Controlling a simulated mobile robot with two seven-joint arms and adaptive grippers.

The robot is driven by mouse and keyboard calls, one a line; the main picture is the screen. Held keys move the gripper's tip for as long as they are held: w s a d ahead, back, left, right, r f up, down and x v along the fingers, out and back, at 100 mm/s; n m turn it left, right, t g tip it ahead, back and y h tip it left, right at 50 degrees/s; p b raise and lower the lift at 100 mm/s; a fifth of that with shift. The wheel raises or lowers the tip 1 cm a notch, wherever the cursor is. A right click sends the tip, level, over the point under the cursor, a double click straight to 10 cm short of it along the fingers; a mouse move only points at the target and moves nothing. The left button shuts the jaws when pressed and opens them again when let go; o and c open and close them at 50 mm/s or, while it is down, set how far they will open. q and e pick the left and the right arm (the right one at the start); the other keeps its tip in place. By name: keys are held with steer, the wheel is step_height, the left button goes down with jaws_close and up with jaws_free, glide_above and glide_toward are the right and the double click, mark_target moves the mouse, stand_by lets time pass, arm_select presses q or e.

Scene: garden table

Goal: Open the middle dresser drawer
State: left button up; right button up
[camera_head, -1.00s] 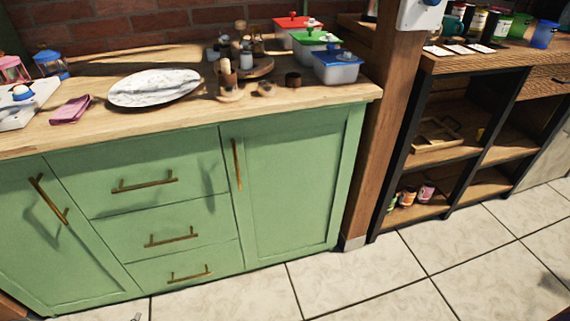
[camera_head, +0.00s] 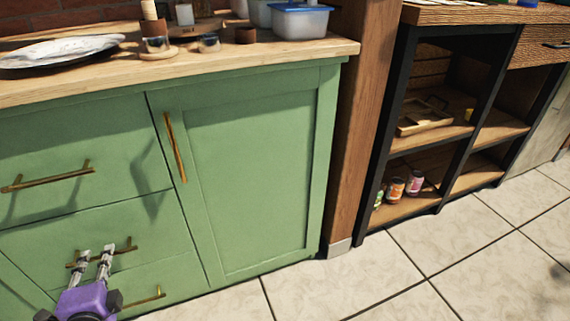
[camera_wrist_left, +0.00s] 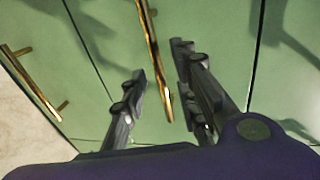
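The green dresser's middle drawer (camera_head: 160,228) is shut, with a brass bar handle (camera_head: 124,249). My left gripper (camera_head: 96,251) is in front of this handle, its purple body at the bottom edge of the head view. Its two grey fingers are spread apart. In the left wrist view, the handle (camera_wrist_left: 154,55) runs between the two open fingers (camera_wrist_left: 158,68). I cannot tell whether a finger touches it. The bottom drawer's handle (camera_wrist_left: 32,80) shows at the left there. My right gripper is in neither view.
The top drawer handle (camera_head: 48,179) is above, and the bottom drawer handle (camera_head: 146,301) is below right of the gripper. A cupboard door (camera_head: 250,180) is to the right. The wooden countertop (camera_head: 215,62) holds dishes. Tiled floor (camera_head: 330,290) is clear.

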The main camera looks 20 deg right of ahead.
arm_select(q)
steer(key=w, duration=0.1)
steer(key=w+b, duration=0.1)
steer(key=shift+w+f, duration=0.35)
steer(key=shift+r, duration=0.1)
steer(key=shift+c, duration=0.9)
jaws_close()
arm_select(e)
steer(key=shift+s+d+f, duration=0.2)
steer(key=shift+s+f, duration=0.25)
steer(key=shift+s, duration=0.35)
